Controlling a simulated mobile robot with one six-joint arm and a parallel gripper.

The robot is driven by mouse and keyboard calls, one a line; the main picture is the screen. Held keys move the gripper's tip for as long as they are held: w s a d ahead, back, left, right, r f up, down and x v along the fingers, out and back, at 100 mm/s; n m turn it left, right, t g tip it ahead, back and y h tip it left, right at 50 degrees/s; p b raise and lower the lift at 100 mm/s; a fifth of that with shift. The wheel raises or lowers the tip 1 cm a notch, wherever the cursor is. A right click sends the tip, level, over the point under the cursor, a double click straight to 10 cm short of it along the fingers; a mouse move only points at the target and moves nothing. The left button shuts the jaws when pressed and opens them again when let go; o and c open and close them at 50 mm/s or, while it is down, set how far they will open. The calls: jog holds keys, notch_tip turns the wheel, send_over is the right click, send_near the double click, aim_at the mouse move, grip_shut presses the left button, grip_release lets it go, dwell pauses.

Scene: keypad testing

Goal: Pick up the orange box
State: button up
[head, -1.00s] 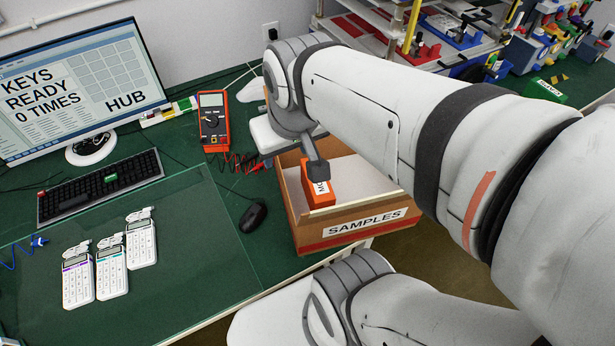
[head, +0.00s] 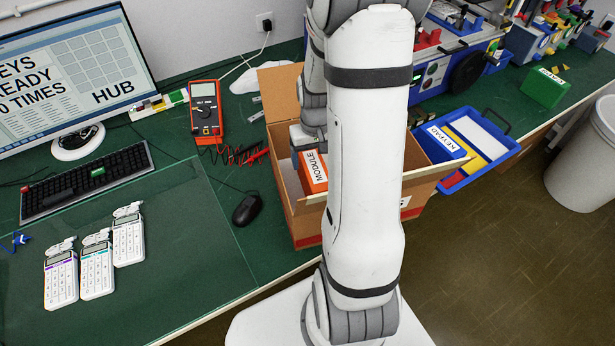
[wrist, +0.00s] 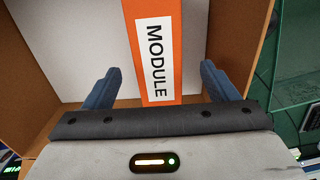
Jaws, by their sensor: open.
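The orange box (head: 313,172), labelled MODULE, is inside the open cardboard box (head: 308,217), near its left side in the head view. In the wrist view the orange box (wrist: 155,50) stretches from the top edge down between the two blue fingers of my gripper (wrist: 157,88). The gripper is open, with a gap on both sides of the orange box. The fingers do not touch it. In the head view my arm hides the fingers and the middle of the cardboard box.
A multimeter (head: 206,112), mouse (head: 247,209) and keyboard (head: 85,182) lie to the left. Several keypads (head: 97,270) rest on the glass mat.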

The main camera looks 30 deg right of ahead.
aim_at(315, 166)
jog(key=shift+w+d+f+p, duration=0.1)
jog(key=shift+f+p, duration=0.3)
jog(key=shift+f, duration=1.4)
jog(key=shift+w+d+f+p, duration=0.1)
jog(key=shift+f+p, duration=0.25)
jog(key=shift+f, duration=1.45)
jog(key=shift+c, duration=0.2)
jog(key=c, duration=1.2)
